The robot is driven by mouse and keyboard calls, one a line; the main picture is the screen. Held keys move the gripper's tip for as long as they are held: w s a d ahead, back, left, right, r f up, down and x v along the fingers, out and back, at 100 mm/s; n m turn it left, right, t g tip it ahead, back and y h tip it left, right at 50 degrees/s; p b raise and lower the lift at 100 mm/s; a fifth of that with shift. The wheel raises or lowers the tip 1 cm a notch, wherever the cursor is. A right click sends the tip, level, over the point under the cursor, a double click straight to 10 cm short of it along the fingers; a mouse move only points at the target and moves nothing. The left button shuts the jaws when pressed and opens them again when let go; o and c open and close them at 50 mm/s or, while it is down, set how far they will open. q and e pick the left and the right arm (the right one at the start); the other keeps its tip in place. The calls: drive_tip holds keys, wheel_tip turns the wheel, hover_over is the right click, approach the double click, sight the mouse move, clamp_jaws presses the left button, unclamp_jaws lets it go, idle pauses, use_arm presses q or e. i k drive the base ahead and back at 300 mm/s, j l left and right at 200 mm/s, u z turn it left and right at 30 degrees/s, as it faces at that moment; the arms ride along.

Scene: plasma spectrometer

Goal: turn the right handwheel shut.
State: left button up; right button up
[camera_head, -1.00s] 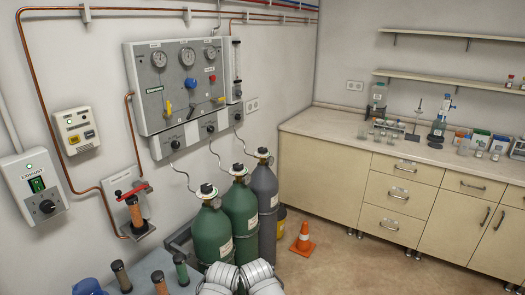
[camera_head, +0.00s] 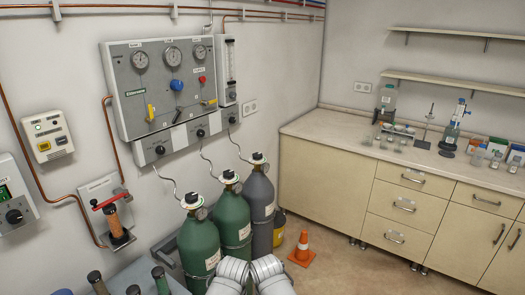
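Three gas cylinders stand by the wall: a left green one (camera_head: 199,250), a middle green one (camera_head: 233,218) and a right grey one (camera_head: 259,205). Each has a dark valve top, and the right one (camera_head: 257,157) is likely the right handwheel. It looks small, and I cannot tell how far it is turned. The wall panel above (camera_head: 170,85) also carries black knobs along its lower strip, the right one (camera_head: 231,119) among them. Neither gripper shows; only pale grey parts, likely my arms, rise at the bottom middle, well short of the valve tops.
An orange cone (camera_head: 302,248) and a yellow container (camera_head: 279,228) stand on the floor right of the cylinders. A long counter (camera_head: 325,174) runs along the right. A red-handled valve (camera_head: 112,203) is on the left wall. Several dark-capped cylindrical items stand at the bottom left.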

sight(258, 156)
drive_tip(key=i+l, duration=0.3)
drive_tip(key=l, duration=0.15)
drive_tip(key=i+l, duration=0.25)
drive_tip(key=l, duration=0.2)
drive_tip(key=i+l, duration=0.6)
drive_tip(key=l, duration=0.25)
drive_tip(key=i+l, duration=0.25)
drive_tip(key=l, duration=0.2)
drive_tip(key=i+l, duration=0.3)
drive_tip(key=l, duration=0.15)
drive_tip(key=i+l, duration=0.25)
drive_tip(key=l, duration=0.2)
drive_tip(key=i+j, duration=0.1)
drive_tip(key=j, duration=0.2)
drive_tip(key=i+j, duration=0.15)
drive_tip(key=j, duration=0.15)
drive_tip(key=u, duration=0.05)
